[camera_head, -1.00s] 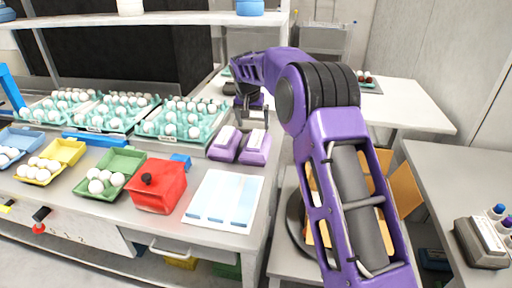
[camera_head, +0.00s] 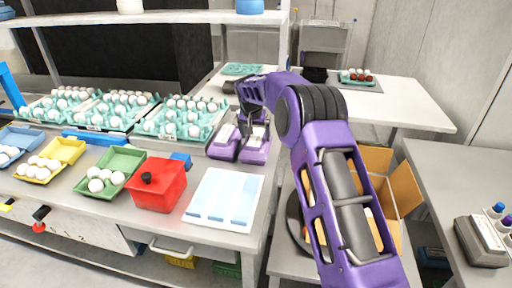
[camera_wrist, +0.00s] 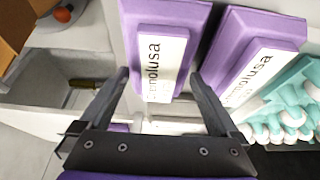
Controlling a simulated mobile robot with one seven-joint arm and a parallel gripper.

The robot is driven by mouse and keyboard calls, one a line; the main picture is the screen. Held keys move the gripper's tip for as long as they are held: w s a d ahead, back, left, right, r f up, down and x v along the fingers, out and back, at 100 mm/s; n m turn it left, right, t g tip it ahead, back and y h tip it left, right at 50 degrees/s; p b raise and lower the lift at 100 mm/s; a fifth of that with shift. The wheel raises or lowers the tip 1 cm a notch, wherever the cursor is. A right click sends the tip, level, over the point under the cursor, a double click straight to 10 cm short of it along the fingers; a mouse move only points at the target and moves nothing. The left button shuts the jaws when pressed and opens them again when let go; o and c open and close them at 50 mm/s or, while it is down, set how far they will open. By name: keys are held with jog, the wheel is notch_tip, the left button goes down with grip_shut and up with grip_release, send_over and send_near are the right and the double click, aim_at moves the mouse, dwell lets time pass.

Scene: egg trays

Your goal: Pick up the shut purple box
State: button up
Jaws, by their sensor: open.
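Two shut purple boxes with white labels lie side by side on the table: the right purple box (camera_head: 255,153) and the left purple box (camera_head: 222,148). My gripper (camera_head: 252,124) is over the far end of the right one. In the wrist view that same box (camera_wrist: 177,18) lies ahead between the open fingers of my gripper (camera_wrist: 160,76), and the other box (camera_wrist: 228,42) is to the right. The right finger shows near the gap between the boxes. Nothing is held. Whether the fingers are down at box height is unclear.
Teal trays of white eggs (camera_head: 160,128) stand left of the boxes. A red box (camera_head: 158,186), a green carton with eggs (camera_head: 124,160) and a pale blue-white carton (camera_head: 222,200) are nearer. An open cardboard box (camera_head: 400,190) is at right. A shelf (camera_head: 180,18) hangs above.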

jog(key=shift+f, duration=0.15)
jog(key=shift+c, duration=0.3)
jog(key=c, duration=1.2)
jog(key=shift+c, duration=0.5)
